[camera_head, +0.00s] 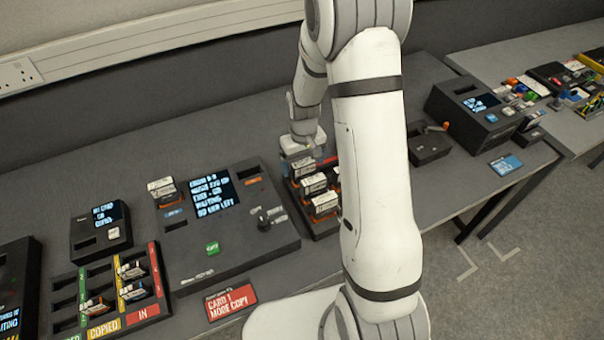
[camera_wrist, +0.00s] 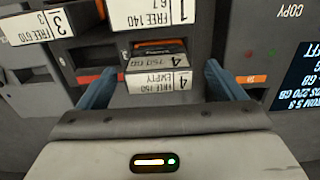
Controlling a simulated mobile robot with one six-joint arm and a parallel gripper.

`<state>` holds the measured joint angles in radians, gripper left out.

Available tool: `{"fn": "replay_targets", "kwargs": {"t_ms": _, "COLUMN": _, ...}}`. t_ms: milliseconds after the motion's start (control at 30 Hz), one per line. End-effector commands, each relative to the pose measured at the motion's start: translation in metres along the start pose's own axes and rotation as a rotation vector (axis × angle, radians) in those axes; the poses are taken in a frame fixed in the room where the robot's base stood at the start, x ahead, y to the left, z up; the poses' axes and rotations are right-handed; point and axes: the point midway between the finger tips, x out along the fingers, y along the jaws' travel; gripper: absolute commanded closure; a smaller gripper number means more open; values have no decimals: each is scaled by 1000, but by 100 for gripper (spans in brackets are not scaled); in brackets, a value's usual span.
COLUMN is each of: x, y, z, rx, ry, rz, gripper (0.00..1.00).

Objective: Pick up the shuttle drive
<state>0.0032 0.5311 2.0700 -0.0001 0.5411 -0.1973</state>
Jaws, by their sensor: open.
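Several label-topped drives stand in a dark rack (camera_head: 322,232) beside the copy station; the pictures do not name one as the shuttle drive. In the wrist view, a drive labelled 4, FREE 150, EMPTY (camera_wrist: 158,82) lies between the blue fingers of my gripper (camera_wrist: 160,69). The fingers are open, with a gap on both sides of it. Another drive labelled FREE 140 (camera_wrist: 140,16) and one labelled 3 (camera_wrist: 38,27) are close by. In the head view, my gripper (camera_head: 301,160) is over the rack's far end; my arm hides part of the rack.
The copy station (camera_head: 245,236) with a lit screen holds one drive (camera_head: 162,187). A red CARD 1 MODE COPY sign (camera_head: 231,300) lies in front. A sorting tray (camera_head: 147,313) with drives is at the left. A dark box with a screen (camera_head: 450,103) stands at the right.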

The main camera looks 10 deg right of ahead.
Motion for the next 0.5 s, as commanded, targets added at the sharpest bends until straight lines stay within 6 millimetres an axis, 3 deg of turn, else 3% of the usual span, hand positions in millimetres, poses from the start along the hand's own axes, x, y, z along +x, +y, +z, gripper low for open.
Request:
{"fn": "replay_targets", "kwargs": {"t_ms": 200, "x": 25, "y": 1, "z": -1, "rx": 0, "ry": -2, "rz": -1, "gripper": 11}}
{"fn": "replay_targets", "kwargs": {"t_ms": 500, "x": 31, "y": 1, "z": -2, "rx": -1, "ry": 0, "rz": 0, "gripper": 11}}
